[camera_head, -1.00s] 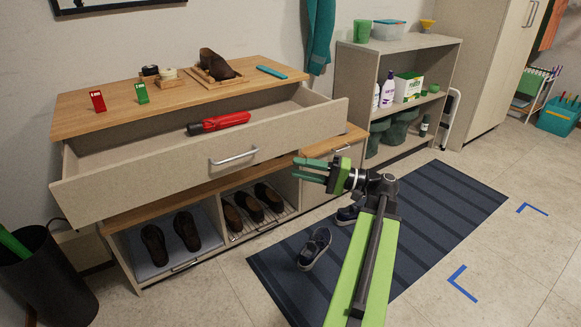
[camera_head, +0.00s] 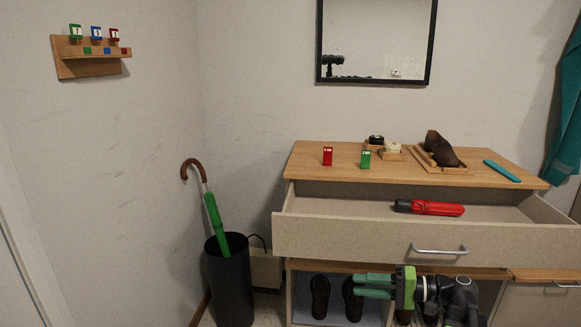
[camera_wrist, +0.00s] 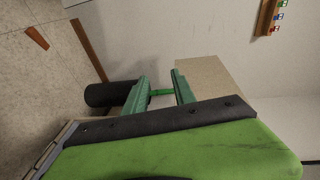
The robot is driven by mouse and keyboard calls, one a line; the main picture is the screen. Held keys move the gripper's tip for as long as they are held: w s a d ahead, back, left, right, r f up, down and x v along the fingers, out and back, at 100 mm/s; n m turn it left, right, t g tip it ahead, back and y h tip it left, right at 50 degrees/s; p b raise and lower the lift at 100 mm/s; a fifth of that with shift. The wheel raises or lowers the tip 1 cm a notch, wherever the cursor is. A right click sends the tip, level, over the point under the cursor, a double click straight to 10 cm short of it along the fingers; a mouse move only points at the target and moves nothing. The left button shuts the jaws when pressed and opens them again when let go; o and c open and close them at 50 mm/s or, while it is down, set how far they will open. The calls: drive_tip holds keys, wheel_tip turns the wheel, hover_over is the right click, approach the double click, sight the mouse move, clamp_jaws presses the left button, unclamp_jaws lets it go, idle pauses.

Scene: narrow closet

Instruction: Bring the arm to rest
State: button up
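My gripper (camera_head: 372,287) has green fingers and a lime-green body. In the head view it is in front of the cabinet, below the handle of the open drawer (camera_head: 345,237). In the wrist view its two fingers (camera_wrist: 162,95) stand apart with a clear gap and nothing held between them. The black bin (camera_wrist: 108,94) with the green umbrella shows beyond the fingers in the wrist view. Part of my arm below the gripper is cut off by the head view's lower edge.
A red folded umbrella (camera_head: 437,208) lies in the pulled-out drawer. The bin (camera_head: 231,287) with a green umbrella (camera_head: 215,216) stands left of the cabinet. Red (camera_head: 327,156) and green (camera_head: 366,159) tags stand on the cabinet top (camera_head: 310,165). A tag rack (camera_head: 92,64) hangs on the left wall.

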drive_tip(key=s+a+f+n+g+h, duration=0.1)
drive_tip(key=a+f+g+h, duration=0.2)
drive_tip(key=a+f, duration=0.4)
drive_tip(key=s+a+f+n+g+h, duration=0.1)
drive_tip(key=a+f+n+g+h, duration=0.2)
drive_tip(key=a, duration=0.6)
wheel_tip(320, 180, down, 8)
drive_tip(key=s+f+h, duration=0.1)
drive_tip(key=s+h, duration=0.1)
drive_tip(key=h, duration=0.3)
drive_tip(key=w+d+f+h, duration=0.1)
drive_tip(key=d+f+h, duration=0.1)
drive_tip(key=d+h, duration=0.5)
wheel_tip(320, 180, up, 37)
drive_tip(key=d+y+p, duration=0.1)
drive_tip(key=y+p, duration=0.1)
drive_tip(key=p, duration=3.4)
drive_tip(key=shift+w+d+m+p, duration=0.15)
drive_tip(key=shift+d+m+p, duration=0.2)
drive_tip(key=shift+d+m, duration=0.05)
drive_tip(key=shift+f, duration=0.1)
